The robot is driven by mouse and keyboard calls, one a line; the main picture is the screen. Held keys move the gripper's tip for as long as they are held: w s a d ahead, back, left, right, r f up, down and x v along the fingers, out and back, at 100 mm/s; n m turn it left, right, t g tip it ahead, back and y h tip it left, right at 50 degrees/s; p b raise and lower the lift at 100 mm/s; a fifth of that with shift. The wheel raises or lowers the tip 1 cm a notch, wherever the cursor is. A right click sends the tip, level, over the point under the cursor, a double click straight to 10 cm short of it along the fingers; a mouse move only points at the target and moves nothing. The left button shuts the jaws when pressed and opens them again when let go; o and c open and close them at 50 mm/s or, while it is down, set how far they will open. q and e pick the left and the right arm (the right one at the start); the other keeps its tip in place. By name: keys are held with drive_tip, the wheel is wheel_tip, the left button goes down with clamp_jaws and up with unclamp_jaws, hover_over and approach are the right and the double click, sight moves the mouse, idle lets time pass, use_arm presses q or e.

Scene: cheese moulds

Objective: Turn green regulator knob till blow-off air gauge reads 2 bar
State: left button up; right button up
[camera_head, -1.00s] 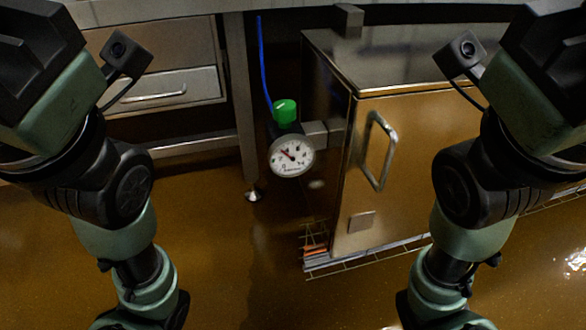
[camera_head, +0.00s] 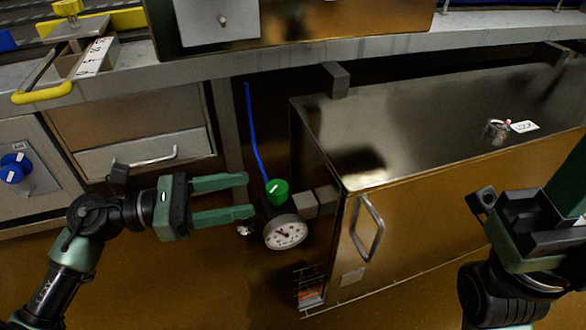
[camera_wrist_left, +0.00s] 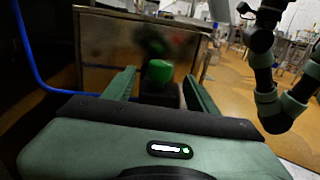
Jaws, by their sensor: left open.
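The green regulator knob (camera_head: 277,192) sits upright on top of the dark regulator, with a white mark on its top. The round white blow-off air gauge (camera_head: 285,232) is on the regulator's front below it; its needle shows but the scale is too small to read. My left gripper (camera_head: 250,196) is open, its two green fingers pointing right toward the knob, just left of it and apart from it. In the left wrist view the knob (camera_wrist_left: 159,71) appears between and beyond the open fingers. My right arm is at the lower right; its fingertips are not visible.
A steel cabinet (camera_head: 440,200) with a handle (camera_head: 366,228) stands right of the regulator. A blue hose (camera_head: 254,135) runs down to the regulator. The bench edge (camera_head: 290,75) overhangs above. A drawer unit (camera_head: 140,150) is behind my left arm. Floor in front is clear.

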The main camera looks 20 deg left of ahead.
sight(277, 185)
use_arm(q)
drive_tip(key=b+x, duration=0.1)
drive_tip(key=x, duration=0.6)
drive_tip(key=shift+d, duration=0.25)
clamp_jaws()
